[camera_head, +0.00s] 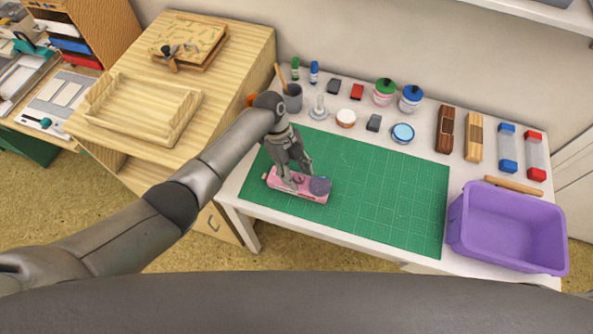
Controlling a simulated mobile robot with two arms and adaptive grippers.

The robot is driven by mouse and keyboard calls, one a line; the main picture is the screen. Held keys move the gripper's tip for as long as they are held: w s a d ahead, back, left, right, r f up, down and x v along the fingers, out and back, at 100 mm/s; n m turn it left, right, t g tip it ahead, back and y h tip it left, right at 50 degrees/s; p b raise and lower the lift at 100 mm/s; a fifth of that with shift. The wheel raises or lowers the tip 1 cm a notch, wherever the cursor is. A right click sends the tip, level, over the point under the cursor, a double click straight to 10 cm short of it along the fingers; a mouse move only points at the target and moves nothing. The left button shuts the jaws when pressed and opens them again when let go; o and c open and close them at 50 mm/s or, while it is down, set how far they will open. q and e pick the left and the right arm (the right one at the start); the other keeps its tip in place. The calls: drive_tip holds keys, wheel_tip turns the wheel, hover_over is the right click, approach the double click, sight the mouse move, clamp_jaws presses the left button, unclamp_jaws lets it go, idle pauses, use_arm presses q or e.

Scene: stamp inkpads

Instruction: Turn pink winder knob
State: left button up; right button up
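A pink device (313,196) lies on the left part of the green cutting mat (390,190). It has a round grey-blue disc (320,186) at its right end. A small knob-like bit (265,176) shows at its left end, too small to make out well. My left gripper (296,178) points down over the left half of the device, its fingertips at or just above its top. The fingers look spread, but whether they touch the device or hold part of it cannot be told. My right gripper is not in view.
A purple bin (508,262) stands at the table's right end. Jars, ink pads, a cup (292,98) and several small items line the back. A wooden cabinet (225,75) with a tray stands at the left. The mat's middle and right are clear.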

use_arm(q)
drive_tip(key=c, duration=0.9)
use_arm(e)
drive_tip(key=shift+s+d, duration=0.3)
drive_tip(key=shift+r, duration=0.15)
use_arm(q)
drive_tip(key=n+p, duration=0.1)
drive_tip(key=n, duration=0.1)
drive_tip(key=n+t+h+p, duration=0.1)
drive_tip(key=n+p, duration=0.1)
drive_tip(key=shift+s+a+r+n+p, duration=0.15)
drive_tip(key=shift+s+r+n+p, duration=0.05)
drive_tip(key=shift+n+p, duration=0.1)
drive_tip(key=n+t+p, duration=0.1)
drive_tip(key=n+p, duration=0.1)
drive_tip(key=n, duration=0.1)
drive_tip(key=shift+s+t, duration=0.1)
drive_tip(key=shift+t, duration=0.2)
drive_tip(key=shift+f+n, duration=0.1)
drive_tip(key=shift+n, duration=0.5)
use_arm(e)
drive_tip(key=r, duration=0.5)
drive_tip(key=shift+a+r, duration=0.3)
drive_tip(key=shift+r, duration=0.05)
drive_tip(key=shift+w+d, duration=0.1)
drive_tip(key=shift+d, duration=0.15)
use_arm(q)
drive_tip(key=o, duration=1.1)
